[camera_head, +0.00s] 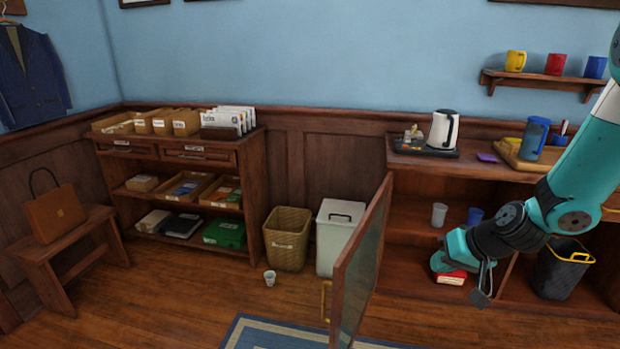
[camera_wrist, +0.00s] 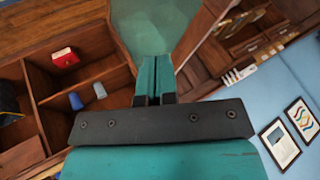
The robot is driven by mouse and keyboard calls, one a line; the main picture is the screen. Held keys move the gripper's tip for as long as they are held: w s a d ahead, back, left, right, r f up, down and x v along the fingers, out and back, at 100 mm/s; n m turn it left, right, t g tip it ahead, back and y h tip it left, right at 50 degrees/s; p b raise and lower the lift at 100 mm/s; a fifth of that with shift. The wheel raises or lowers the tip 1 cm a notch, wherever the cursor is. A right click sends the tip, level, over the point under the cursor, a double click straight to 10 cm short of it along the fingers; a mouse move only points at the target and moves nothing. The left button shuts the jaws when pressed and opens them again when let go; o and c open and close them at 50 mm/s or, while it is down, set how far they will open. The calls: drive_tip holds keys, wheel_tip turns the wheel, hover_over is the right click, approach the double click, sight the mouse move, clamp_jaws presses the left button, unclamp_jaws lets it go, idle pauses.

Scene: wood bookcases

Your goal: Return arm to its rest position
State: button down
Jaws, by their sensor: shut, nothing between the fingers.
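My teal arm (camera_head: 585,170) reaches down from the right edge in the head view. My gripper (camera_head: 481,290) hangs in front of the right cabinet's open lower shelves, beside the open glass door (camera_head: 362,265). In the wrist view my gripper (camera_wrist: 154,88) shows its two fingers pressed together with nothing between them. The door's glass (camera_wrist: 155,25) fills the top middle of that view, beyond the fingertips. From these views I cannot tell how far the fingers are from the door.
The right cabinet holds a red box (camera_head: 451,277), a grey cup (camera_head: 439,214) and a blue cup (camera_head: 474,216). A kettle (camera_head: 443,129) and blue pitcher (camera_head: 533,138) stand on top. A black bin (camera_head: 562,268) is near the arm. A white cup (camera_head: 270,278) sits on the floor.

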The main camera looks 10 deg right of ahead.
drive_tip(key=s+a+r+n+g+y+p, duration=0.1)
drive_tip(key=s+a+r+n+g+p, duration=0.15)
drive_tip(key=a+r, duration=0.75)
drive_tip(key=s+a+r+n+g+p, duration=0.2)
drive_tip(key=s+a+r, duration=0.4)
drive_tip(key=s, duration=0.3)
drive_tip(key=s+a+r+n+g+p, duration=0.1)
drive_tip(key=s+a+r+n+p, duration=0.1)
drive_tip(key=s+a+r+n, duration=0.3)
drive_tip(key=s+r, duration=0.3)
drive_tip(key=s, duration=0.2)
drive_tip(key=shift+s+a+g+h, duration=0.25)
drive_tip(key=shift+a+g+h, duration=0.1)
drive_tip(key=shift+a+h, duration=0.05)
